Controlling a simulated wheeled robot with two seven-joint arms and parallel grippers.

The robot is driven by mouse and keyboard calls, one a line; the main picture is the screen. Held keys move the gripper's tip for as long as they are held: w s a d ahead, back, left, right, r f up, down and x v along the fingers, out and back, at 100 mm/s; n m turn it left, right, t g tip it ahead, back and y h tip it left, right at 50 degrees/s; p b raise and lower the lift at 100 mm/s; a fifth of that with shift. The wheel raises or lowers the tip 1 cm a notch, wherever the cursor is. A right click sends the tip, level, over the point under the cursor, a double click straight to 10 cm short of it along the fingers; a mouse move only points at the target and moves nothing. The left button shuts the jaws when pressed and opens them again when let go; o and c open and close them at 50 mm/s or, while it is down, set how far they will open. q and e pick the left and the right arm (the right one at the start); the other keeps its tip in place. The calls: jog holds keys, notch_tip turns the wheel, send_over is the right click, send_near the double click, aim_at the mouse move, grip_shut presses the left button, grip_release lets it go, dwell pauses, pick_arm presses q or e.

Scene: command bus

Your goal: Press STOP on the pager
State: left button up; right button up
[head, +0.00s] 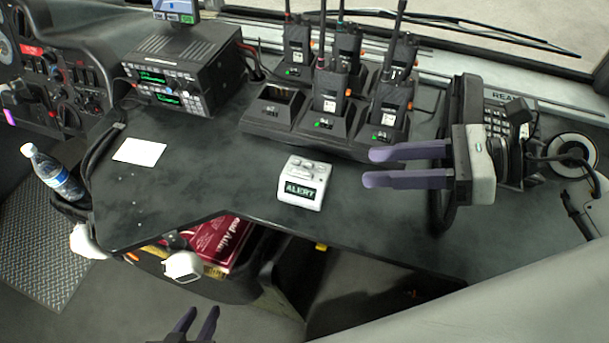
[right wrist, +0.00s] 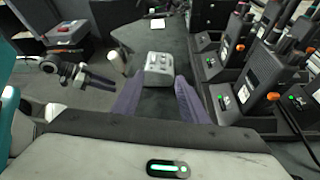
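The pager (head: 304,183) is a small white box near the front edge of the dark counter. Its front display reads ALERT, and its buttons are on the top. In the right wrist view the pager (right wrist: 159,68) lies ahead, between and beyond the fingertips; the button labels are too small to read. My right gripper (head: 371,168) is open and empty, to the right of the pager and apart from it. Its two purple fingers point left; they also show in the right wrist view (right wrist: 160,76). My left gripper (head: 203,310) is low at the bottom edge, open and empty, well below the counter.
A charger dock (head: 270,112) with several handheld radios stands behind the pager. A radio unit (head: 180,75) is at back left, and a white card (head: 139,152) lies left. A phone (head: 497,120) is at right. A bottle (head: 52,172) stands far left. Counter around the pager is clear.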

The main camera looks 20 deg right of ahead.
grip_shut()
dwell(1.3)
